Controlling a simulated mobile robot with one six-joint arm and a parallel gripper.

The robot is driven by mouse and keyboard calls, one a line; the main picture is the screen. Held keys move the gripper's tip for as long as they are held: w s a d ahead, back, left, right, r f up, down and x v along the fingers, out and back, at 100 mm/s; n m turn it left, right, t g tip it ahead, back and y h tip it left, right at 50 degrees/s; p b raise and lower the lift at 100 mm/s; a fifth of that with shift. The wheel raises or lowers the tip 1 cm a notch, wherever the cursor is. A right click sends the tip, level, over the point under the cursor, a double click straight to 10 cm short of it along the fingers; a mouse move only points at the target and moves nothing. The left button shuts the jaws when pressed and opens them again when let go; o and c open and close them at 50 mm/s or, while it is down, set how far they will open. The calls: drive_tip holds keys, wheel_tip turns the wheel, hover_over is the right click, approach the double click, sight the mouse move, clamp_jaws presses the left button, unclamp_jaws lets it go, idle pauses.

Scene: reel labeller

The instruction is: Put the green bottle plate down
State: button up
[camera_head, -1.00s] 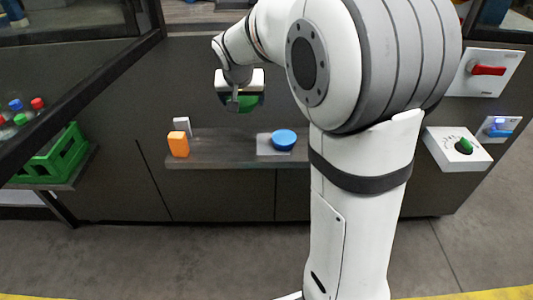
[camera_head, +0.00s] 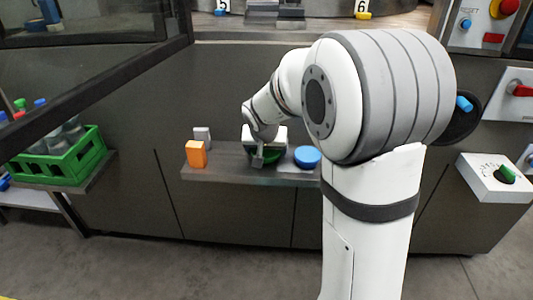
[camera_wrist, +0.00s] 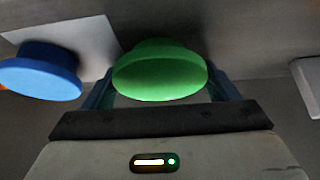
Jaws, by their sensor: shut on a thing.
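The green bottle plate (camera_wrist: 160,72) is a round green disc between the fingers of my gripper (camera_wrist: 160,95) in the wrist view. My gripper is shut on it. In the head view my gripper (camera_head: 264,158) is low over the dark shelf (camera_head: 230,174), between the orange block and the blue disc. Only a sliver of the green plate (camera_head: 268,154) shows there, behind the fingers. Whether the plate touches the shelf I cannot tell.
A blue disc (camera_head: 307,156) sits on a pale plate to the right. An orange block (camera_head: 196,153) and a grey-white block (camera_head: 202,135) stand to the left. A green bottle crate (camera_head: 62,165) is farther left. A control box (camera_head: 494,178) is at right.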

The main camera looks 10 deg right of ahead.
drive_tip(key=shift+f, duration=0.15)
drive_tip(key=o, duration=1)
